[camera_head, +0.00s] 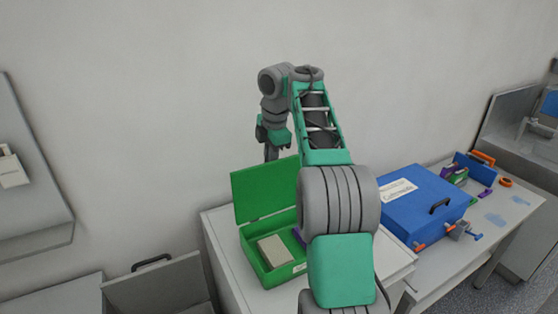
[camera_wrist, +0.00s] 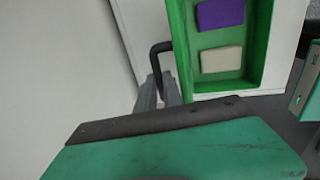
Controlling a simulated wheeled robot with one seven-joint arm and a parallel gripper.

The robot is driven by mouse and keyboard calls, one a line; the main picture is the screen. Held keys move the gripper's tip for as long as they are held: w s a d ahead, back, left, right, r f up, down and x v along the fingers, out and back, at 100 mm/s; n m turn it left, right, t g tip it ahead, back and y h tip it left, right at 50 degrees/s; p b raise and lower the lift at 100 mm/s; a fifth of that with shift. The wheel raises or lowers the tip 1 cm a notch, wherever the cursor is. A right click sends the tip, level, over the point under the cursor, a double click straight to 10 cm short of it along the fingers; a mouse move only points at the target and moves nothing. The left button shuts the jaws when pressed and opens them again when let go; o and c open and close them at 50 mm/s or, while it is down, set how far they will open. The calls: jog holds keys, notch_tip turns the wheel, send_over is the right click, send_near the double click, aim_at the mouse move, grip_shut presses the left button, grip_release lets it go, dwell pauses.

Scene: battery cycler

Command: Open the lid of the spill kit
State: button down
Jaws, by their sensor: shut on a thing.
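The spill kit is a green box (camera_head: 249,252) on the white table, and its green lid (camera_head: 264,192) stands raised at the back, roughly upright. A beige pad (camera_head: 275,250) and a purple item lie inside; the wrist view shows the beige pad (camera_wrist: 221,59) and the purple item (camera_wrist: 220,13) in the green tray. My gripper (camera_head: 271,155) is behind the lid's top edge, fingers pointing down. In the wrist view, my gripper's grey fingers (camera_wrist: 158,92) are shut on the dark lid handle (camera_wrist: 158,50). The lid hides the handle in the head view.
A blue case (camera_head: 420,205) with a dark handle stands to the right on the table. Past it are small tools and an orange ring (camera_head: 505,182). The wall is close behind the lid.

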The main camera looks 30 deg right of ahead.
jog(key=shift+w+r, duration=0.15)
jog(key=shift+w, duration=0.05)
dwell(0.3)
jog(key=c, duration=1.5)
grip_release()
jog(key=shift+d, duration=0.1)
